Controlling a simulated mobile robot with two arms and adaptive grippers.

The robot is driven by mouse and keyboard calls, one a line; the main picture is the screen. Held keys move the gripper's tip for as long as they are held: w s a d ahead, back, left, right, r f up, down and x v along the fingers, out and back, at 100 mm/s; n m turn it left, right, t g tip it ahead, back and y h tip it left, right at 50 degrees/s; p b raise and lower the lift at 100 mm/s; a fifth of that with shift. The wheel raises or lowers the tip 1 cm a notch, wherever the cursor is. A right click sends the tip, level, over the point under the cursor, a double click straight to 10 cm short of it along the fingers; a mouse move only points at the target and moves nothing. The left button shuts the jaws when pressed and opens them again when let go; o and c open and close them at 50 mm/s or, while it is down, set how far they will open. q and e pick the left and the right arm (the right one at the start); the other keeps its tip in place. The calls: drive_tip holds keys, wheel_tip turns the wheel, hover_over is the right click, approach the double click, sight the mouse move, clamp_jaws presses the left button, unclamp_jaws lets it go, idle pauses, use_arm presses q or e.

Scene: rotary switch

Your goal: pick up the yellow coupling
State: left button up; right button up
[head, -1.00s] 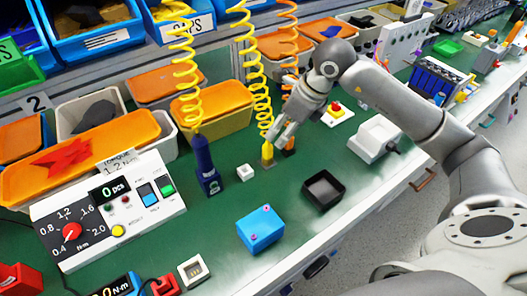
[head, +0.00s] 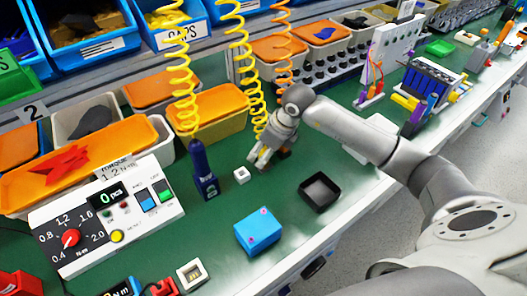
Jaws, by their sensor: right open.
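A yellow coiled hose (head: 254,95) hangs down and its lower end runs behind my right gripper. The yellow coupling at that lower end is hidden, or nearly so, behind the gripper fingers. My right gripper (head: 258,160) is open, points down and left, and is low over the green bench at the coupling's place. I cannot tell whether the fingers stand around the coupling or in front of it. My left gripper is not in view.
A dark blue screwdriver (head: 203,170) hangs left of the gripper, with a small white block (head: 241,175) between. A black tray (head: 320,192) and a blue box (head: 258,232) stand nearer. A torque panel (head: 105,215) is at left. Green bench (head: 285,210) is free between them.

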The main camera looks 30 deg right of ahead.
clamp_jaws()
idle(0.3)
drive_tip(key=shift+w+r, duration=0.1)
drive_tip(key=shift+r, duration=0.5)
drive_tip(key=s+a+r+b, duration=0.3)
drive_tip(key=s+r, duration=0.9)
drive_tip(key=s, duration=0.2)
drive_tip(key=shift+a, duration=0.2)
